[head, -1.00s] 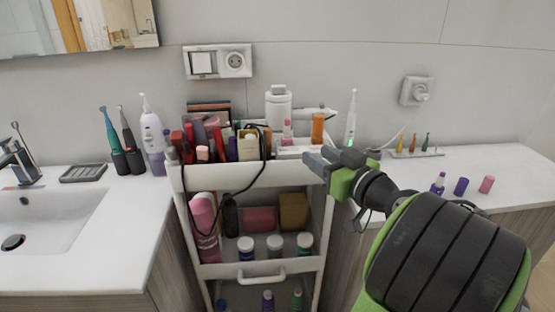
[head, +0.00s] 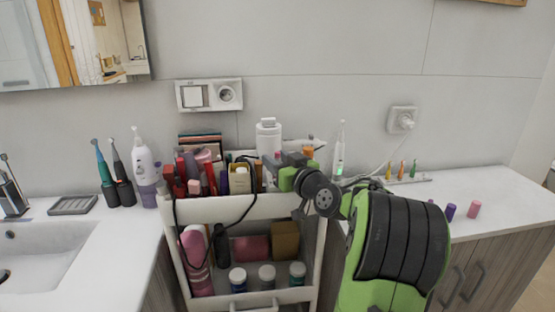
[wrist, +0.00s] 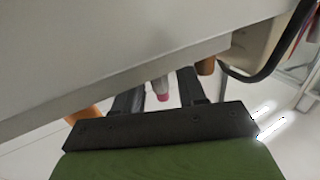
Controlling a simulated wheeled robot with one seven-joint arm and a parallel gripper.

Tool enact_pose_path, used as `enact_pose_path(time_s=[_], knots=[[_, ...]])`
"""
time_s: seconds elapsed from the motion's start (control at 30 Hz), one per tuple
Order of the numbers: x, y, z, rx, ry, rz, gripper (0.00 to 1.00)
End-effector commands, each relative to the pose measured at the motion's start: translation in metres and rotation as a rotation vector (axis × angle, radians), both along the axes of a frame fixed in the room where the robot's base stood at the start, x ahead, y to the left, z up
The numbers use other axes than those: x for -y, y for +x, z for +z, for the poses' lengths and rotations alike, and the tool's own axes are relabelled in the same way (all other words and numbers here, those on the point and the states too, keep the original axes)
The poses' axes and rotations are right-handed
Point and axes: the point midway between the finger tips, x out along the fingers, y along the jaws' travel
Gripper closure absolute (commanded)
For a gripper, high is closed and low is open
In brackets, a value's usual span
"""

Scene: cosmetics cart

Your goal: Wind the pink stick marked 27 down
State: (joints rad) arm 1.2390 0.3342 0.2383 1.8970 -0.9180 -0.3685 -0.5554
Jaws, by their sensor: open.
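Orange items flank my fingers in the wrist view, one close by (wrist: 206,67). The cart (head: 230,209) holds crowded cosmetics and a dark cable; a white bottle (head: 268,138) stands behind my gripper. Small caps lie on the right counter (head: 505,195), which is otherwise fairly clear.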

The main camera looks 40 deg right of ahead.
Motion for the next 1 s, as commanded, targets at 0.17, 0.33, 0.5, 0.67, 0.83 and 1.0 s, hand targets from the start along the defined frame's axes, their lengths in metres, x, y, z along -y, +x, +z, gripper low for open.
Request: enact_pose_path(time_s=[0.17,0.33,0.5,0.67,0.83,1.0], knots=[[0.0006,0.0020,0.0000,0.001,0.000,0.000,0.59],[0.0005,0.0016,-0.0001,0.000,0.000,0.000,0.73],[0.0005,0.0015,-0.0001,0.000,0.000,0.000,0.99],[0.0003,0.0015,-0.0001,0.000,0.000,-0.003,1.00],[-0.0001,0.0015,-0.0004,0.000,-0.001,-0.026,1.00],[0.0003,0.0015,-0.0003,0.000,0.000,-0.043,1.00]])
